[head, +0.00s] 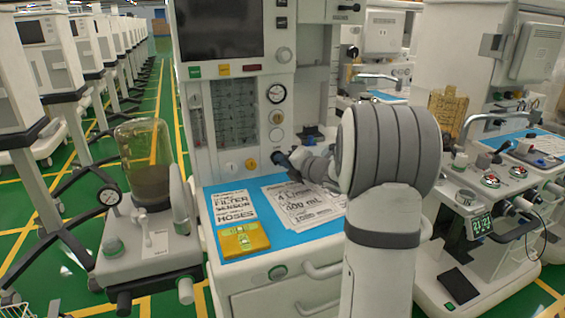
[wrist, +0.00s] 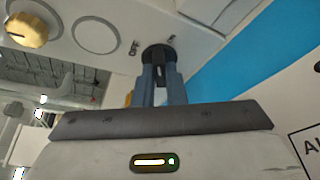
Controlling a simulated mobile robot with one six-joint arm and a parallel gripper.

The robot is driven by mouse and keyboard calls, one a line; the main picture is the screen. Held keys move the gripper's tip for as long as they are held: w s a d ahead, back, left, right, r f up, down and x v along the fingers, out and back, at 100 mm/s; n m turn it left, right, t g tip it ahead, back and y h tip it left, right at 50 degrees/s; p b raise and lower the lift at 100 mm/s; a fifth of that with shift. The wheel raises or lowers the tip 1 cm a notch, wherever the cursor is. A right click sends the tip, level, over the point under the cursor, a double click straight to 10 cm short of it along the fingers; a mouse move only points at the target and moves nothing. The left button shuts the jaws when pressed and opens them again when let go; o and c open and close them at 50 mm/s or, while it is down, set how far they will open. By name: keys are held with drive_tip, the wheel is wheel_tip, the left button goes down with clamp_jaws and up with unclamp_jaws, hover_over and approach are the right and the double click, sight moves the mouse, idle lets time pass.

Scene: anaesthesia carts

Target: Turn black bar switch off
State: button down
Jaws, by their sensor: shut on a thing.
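The black bar switch (wrist: 158,54) is a round dark knob with a raised bar, on the pale front panel of the anaesthesia cart. In the wrist view, the two blue-grey fingers of my gripper (wrist: 160,78) are closed on its bar, one on each side. The fingers hide part of the switch, and its exact angle is hard to read. In the head view, my gripper (head: 283,158) reaches the cart's panel just above the blue worktop; my arm's large grey-and-white joint covers much of the area to its right.
A blue worktop (head: 258,192) below holds printed sheets (head: 300,203) and a yellow box (head: 243,240). A gold knob (wrist: 28,30) is beside the switch in the wrist view. A glass canister (head: 147,160) stands left; another cart is right.

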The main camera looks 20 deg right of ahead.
drive_tip(key=shift+a, duration=0.2)
drive_tip(key=shift+d, duration=0.1)
drive_tip(key=shift+r+n+h, duration=0.1)
drive_tip(key=shift+n+h, duration=0.3)
drive_tip(key=shift+n, duration=0.4)
drive_tip(key=n+g+h+b, duration=0.1)
drive_tip(key=n, duration=0.1)
drive_tip(key=shift+n+b, duration=0.3)
drive_tip(key=shift+b, duration=0.1)
drive_tip(key=n+h+b, duration=0.2)
drive_tip(key=b, duration=0.1)
drive_tip(key=shift+a+n, duration=0.2)
drive_tip(key=shift+n, duration=0.1)
drive_tip(key=shift+r+n+h+b, duration=0.15)
drive_tip(key=shift+n+h+b, duration=0.55)
drive_tip(key=shift+b, duration=0.2)
drive_tip(key=shift+r, duration=0.1)
